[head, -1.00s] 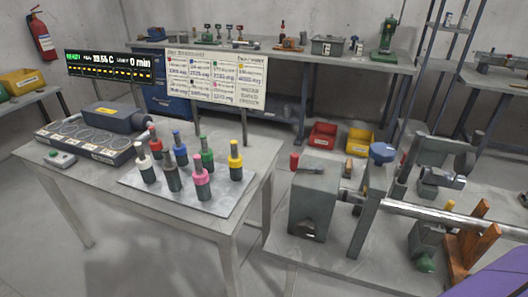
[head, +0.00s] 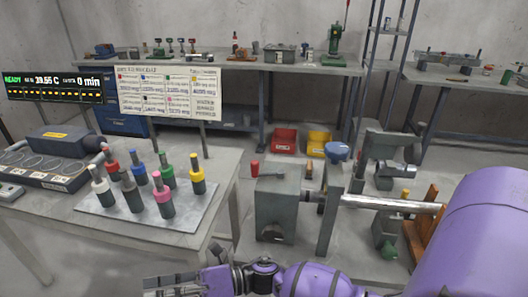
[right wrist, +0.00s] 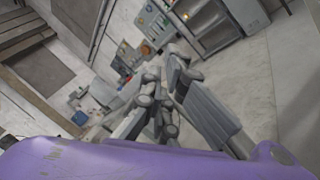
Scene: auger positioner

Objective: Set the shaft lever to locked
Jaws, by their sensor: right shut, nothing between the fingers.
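The grey gearbox-like housing (head: 277,208) stands on the right-hand bench. A short lever with a red knob (head: 255,168) is at its top left, and a dark bar runs across the top. I take this as the shaft lever; its setting cannot be read. A bright metal shaft (head: 385,203) runs right from the housing through a grey upright. My right gripper (head: 160,284) is at the bottom of the head view, low and left in front of the housing, apart from it. In the right wrist view its fingers (right wrist: 160,85) are together and empty. My left gripper is not in view.
A table at left bears a tray (head: 150,222) of several coloured-top bottles and a heater-like unit (head: 45,165). Orange wooden supports (head: 420,235) stand under the shaft. Red (head: 284,141) and yellow bins lie behind.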

